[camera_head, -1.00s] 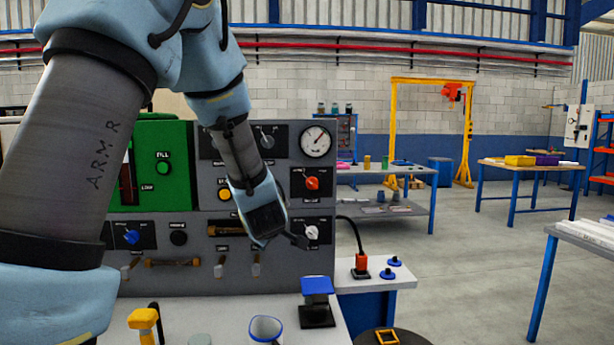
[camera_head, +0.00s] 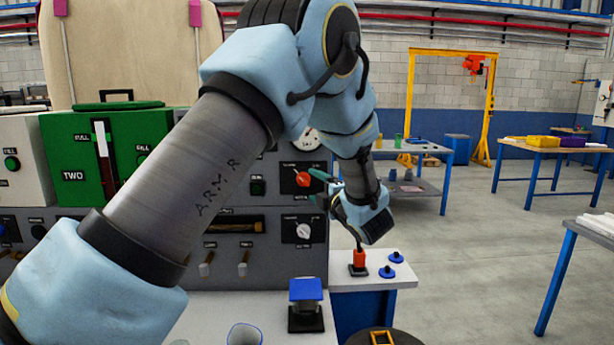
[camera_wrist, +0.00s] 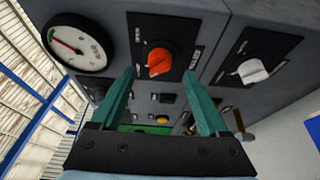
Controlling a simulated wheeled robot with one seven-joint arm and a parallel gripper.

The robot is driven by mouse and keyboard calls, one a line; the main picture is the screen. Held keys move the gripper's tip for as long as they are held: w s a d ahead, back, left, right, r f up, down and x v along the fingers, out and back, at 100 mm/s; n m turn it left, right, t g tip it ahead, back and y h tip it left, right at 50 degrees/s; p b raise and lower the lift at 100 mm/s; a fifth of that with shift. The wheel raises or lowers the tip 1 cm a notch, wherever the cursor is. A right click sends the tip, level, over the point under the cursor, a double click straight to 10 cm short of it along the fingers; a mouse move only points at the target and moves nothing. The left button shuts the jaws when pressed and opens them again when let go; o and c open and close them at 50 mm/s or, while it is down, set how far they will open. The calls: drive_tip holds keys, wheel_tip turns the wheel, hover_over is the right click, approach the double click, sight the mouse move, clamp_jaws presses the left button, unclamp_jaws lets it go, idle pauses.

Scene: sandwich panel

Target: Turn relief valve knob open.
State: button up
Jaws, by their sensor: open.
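The panel's labels are too small to read, so I cannot tell by label which knob is the relief valve's. An orange-red knob (camera_head: 303,179) sits on a black plate at the panel's right side; a white knob (camera_head: 303,231) sits below it. In the wrist view the orange-red knob (camera_wrist: 159,62) lies just beyond and between my teal fingertips, and the white knob (camera_wrist: 249,71) is to the right. My gripper (camera_wrist: 159,73) is open and empty. In the head view my gripper (camera_head: 314,185) is close to the orange-red knob; contact cannot be told.
A round gauge (camera_wrist: 80,44) is beside the orange-red knob, partly hidden by my arm in the head view. A blue-topped block (camera_head: 306,291), a cup (camera_head: 244,335) and a red plug (camera_head: 360,258) stand in front.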

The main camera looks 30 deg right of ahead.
sight(307, 182)
drive_tip(key=shift+w+d+p, duration=0.1)
drive_tip(key=shift+w+p, duration=0.75)
drive_tip(key=shift+w, duration=1.65)
clamp_jaws()
